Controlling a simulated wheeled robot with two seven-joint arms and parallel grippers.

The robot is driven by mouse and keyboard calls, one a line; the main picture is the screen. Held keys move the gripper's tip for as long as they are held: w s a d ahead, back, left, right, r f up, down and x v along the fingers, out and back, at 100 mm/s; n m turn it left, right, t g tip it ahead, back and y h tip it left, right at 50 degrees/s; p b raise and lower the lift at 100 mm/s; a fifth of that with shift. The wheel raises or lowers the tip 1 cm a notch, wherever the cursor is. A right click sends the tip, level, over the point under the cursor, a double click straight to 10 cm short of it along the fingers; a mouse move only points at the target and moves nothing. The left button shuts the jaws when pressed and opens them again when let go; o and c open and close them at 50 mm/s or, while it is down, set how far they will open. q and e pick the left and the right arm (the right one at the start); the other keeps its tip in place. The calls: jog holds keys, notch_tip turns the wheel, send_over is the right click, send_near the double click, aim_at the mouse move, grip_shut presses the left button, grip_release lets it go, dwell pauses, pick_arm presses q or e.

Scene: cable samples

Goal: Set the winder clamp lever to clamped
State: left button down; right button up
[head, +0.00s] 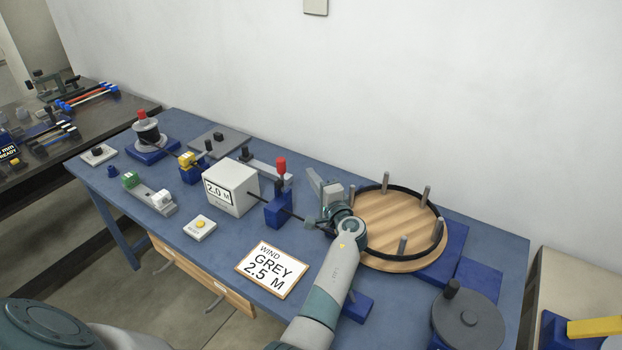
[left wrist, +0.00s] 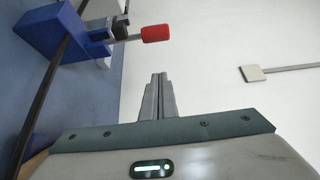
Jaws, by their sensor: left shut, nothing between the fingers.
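A red-handled lever (head: 281,167) stands roughly upright on a blue clamp block (head: 279,210), just right of the white box. In the left wrist view the red handle (left wrist: 157,33) and blue block (left wrist: 50,28) are at the upper left. A black cable (head: 300,217) runs from the box past the block toward the wooden winder disc (head: 372,229). My left gripper (head: 314,179) is to the right of the lever, apart from it. Its fingers (left wrist: 158,80) are together and empty. My left arm hides part of the cable and the disc's near-left edge. My right gripper is not in view.
The white box (head: 232,188) displays 2.0 M. A card (head: 271,269) reading WIND GREY 2.5 M lies in front. Several pegs stand on the disc. A grey crank wheel (head: 468,320) is at the near right. The wall (head: 440,100) rises behind the blue table (head: 200,262).

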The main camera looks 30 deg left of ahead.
pick_arm(q)
jog(key=w+a+p, duration=0.1)
jog(key=a+p, duration=0.2)
jog(key=a, duration=0.4)
jog(key=shift+w+a, duration=0.2)
jog(key=shift+a, duration=0.2)
dwell(0.6)
